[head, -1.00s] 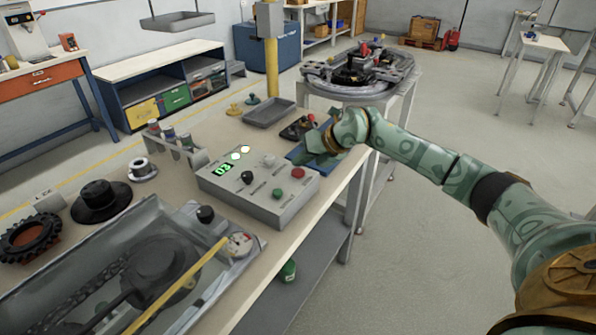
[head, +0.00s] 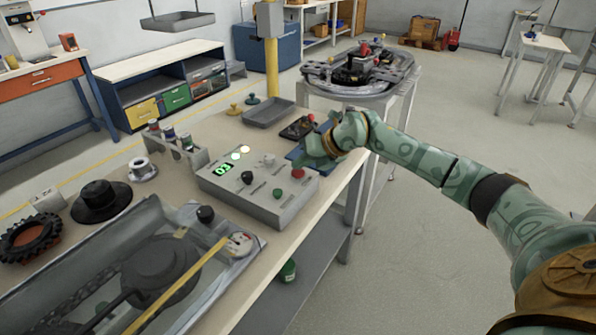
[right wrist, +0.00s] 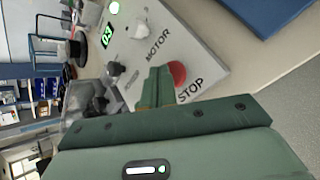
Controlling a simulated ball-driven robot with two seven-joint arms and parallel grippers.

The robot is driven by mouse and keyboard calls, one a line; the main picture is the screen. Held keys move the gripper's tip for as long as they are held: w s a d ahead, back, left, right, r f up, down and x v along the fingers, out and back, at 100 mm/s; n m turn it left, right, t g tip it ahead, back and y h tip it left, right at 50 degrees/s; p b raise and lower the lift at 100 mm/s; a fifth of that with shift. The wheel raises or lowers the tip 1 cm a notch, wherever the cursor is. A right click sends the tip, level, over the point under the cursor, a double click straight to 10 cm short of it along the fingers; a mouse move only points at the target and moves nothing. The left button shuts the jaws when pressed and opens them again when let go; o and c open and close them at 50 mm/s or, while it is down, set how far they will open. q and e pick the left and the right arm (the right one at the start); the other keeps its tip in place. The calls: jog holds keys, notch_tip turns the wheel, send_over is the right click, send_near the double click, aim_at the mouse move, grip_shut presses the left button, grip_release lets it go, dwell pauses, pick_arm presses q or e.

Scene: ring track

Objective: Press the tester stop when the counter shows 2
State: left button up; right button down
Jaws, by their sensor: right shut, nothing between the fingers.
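The tester is a grey box (head: 258,215) on the bench, with a green-lit counter (head: 223,168) that appears to read 03. The right wrist view shows the same counter (right wrist: 107,35), turned sideways. The red stop button (head: 298,173) is at the box's right end. It shows in the right wrist view (right wrist: 177,73) beside the word STOP, partly hidden by my fingers. My right gripper (head: 306,153) is shut and empty, close to the red button. Its fingertips (right wrist: 158,84) overlap the button's edge in the wrist view; I cannot tell whether they touch. My left gripper is not in view.
The box also carries a black knob (head: 247,178), a white knob (head: 269,160) and a green button (head: 277,194). A grey tray (head: 270,113) lies behind it. The ring track (head: 318,75) stands on a separate table at the back. Open floor lies to the right.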

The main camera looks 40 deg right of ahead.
aim_at(302, 173)
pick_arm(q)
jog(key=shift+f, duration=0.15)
pick_arm(e)
jog(key=shift+f, duration=0.6)
dwell(0.5)
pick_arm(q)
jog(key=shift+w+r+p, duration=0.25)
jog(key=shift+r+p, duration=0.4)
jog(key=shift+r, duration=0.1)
pick_arm(e)
jog(key=shift+r, duration=1.05)
notch_tip(302, 173, up, 5)
jog(key=p, duration=0.4)
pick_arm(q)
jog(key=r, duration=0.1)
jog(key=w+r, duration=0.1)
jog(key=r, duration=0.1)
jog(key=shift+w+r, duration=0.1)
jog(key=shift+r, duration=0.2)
pick_arm(e)
jog(key=shift+f, duration=0.1)
